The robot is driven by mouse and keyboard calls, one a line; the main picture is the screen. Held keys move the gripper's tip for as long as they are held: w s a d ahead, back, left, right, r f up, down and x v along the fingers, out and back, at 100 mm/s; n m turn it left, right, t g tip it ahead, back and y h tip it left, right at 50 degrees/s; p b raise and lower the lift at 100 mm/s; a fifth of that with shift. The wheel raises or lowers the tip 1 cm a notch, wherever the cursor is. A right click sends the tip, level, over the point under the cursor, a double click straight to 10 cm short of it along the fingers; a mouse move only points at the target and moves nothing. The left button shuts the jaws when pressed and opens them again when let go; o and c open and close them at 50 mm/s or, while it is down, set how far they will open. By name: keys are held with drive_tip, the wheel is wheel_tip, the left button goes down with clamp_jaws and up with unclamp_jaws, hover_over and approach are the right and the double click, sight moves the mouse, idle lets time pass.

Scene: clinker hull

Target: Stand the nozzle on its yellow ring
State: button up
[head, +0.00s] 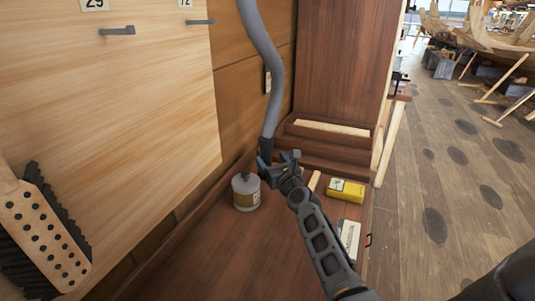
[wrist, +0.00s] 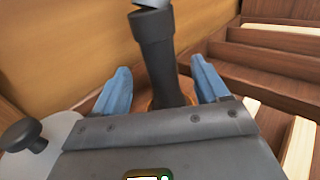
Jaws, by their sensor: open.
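The dark nozzle (wrist: 156,60) rises between my gripper's two blue fingers in the wrist view, close to upright. My gripper (wrist: 160,66) is open, with one finger on each side of the nozzle. An orange-yellow ring (wrist: 189,101) shows around the nozzle's foot, mostly hidden by my gripper's body. I cannot tell whether the nozzle stands flat on it. In the head view a grey hose (head: 264,60) hangs down to the nozzle's dark top (head: 266,147), beside my gripper (head: 267,163). The rest of the nozzle is hidden there.
A grey-white canister (head: 246,194) with a dark knob stands left of my gripper on the brown bench (head: 235,255). A yellow box (head: 346,191) and a white box (head: 348,238) lie to the right. Wooden steps (head: 330,145) rise behind. The bench front is clear.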

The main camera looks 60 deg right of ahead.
drive_tip(key=v, duration=0.7)
drive_tip(key=shift+p, duration=0.3)
